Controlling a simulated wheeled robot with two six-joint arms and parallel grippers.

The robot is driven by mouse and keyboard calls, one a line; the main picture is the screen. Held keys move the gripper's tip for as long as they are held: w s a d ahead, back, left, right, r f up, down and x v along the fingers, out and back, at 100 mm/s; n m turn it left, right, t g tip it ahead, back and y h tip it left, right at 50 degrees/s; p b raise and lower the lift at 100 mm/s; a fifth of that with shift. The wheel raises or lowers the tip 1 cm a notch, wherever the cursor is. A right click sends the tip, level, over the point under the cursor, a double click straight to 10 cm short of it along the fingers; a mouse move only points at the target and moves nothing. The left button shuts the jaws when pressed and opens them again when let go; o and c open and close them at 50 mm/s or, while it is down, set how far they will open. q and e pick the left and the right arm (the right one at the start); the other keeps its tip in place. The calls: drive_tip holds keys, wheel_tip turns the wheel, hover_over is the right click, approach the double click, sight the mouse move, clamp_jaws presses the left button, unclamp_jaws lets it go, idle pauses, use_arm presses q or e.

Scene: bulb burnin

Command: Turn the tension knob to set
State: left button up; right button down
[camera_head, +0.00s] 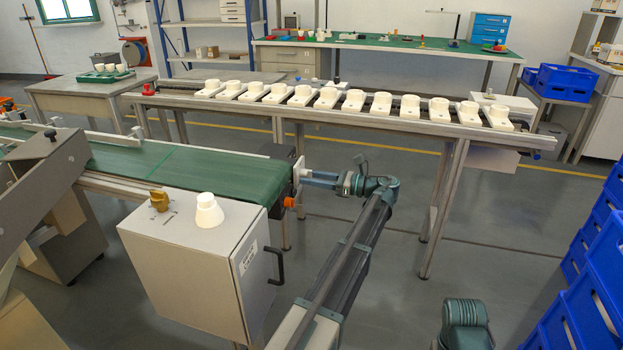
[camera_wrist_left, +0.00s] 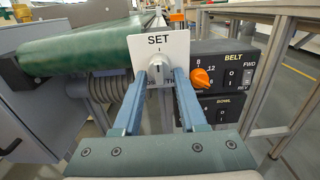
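The tension knob (camera_wrist_left: 158,77) is pale grey with a dark mark. It sits on a white plate (camera_wrist_left: 144,46) lettered SET; the plate also shows in the head view (camera_head: 299,170) at the end of the green belt conveyor. My left gripper (camera_wrist_left: 161,73) has its two blue fingers on either side of the knob, apart, with the knob between their tips. Its fingers look open, with narrow gaps beside the knob. In the head view the left gripper (camera_head: 318,179) reaches left to the plate. My right gripper is out of view; only part of that arm shows at bottom right.
A BELT control box (camera_wrist_left: 223,75) with an orange dial stands right of the knob. The green conveyor belt (camera_head: 180,165) is left. A grey cabinet (camera_head: 190,265) carries a brown knob and a white bulb-like piece. A rack (camera_head: 340,112) of white fixtures runs behind; blue crates (camera_head: 585,290) stand right.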

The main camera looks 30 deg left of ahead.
use_arm(q)
drive_tip(key=shift+o, duration=1.2)
drive_tip(key=v, duration=1.3)
drive_tip(key=shift+w+d, duration=0.15)
drive_tip(key=shift+d, duration=0.2)
